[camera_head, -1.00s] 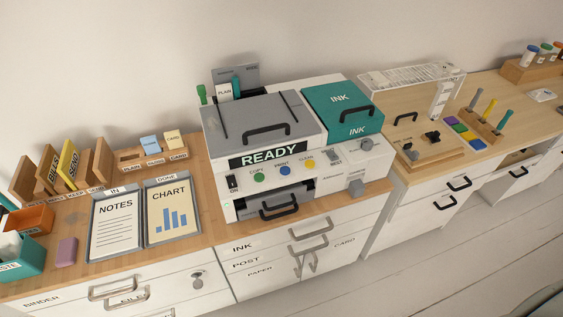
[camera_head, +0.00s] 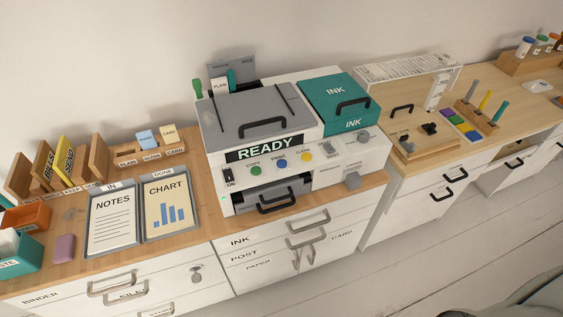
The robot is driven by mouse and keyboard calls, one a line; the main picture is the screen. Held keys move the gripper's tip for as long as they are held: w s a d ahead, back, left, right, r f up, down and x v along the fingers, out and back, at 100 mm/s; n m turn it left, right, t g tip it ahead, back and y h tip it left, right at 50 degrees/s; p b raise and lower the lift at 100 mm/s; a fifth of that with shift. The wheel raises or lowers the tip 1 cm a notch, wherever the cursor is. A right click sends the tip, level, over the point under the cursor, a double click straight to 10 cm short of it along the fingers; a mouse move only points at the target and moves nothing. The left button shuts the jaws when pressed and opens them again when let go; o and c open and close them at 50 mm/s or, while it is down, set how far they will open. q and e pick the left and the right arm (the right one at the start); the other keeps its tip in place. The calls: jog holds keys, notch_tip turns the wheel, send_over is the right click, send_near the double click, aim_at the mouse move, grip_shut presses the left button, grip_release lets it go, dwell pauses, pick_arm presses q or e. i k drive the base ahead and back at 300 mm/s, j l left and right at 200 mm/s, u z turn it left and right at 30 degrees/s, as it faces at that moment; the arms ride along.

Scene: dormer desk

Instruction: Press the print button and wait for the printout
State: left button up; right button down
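The printer (camera_head: 212,142) stands on the wooden desk with its grey lid closed and its display (camera_head: 264,149) reading READY. The blue PRINT button (camera_head: 281,163) sits below the display, between the green COPY button (camera_head: 255,170) and the yellow CLEAN button (camera_head: 306,157). The switch (camera_head: 229,175) at the left is labelled ON. The output slot with a dark handle (camera_head: 277,203) is below the buttons; no fresh sheet shows there. Neither gripper is in view.
A NOTES sheet (camera_head: 112,220) lies in the IN tray, and a CHART sheet (camera_head: 167,208) lies in the DONE tray, left of the printer. The teal INK cover (camera_head: 337,93) is closed. Drawers (camera_head: 270,265) with handles are below. A grey shape, perhaps mine, enters at bottom right.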

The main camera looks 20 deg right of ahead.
aim_at(280, 163)
jog(key=i+j+z, duration=0.3)
jog(key=j, duration=0.4)
jog(key=j+z, duration=0.3)
jog(key=j, duration=0.35)
jog(key=j+z, duration=0.25)
jog(key=j, duration=0.5)
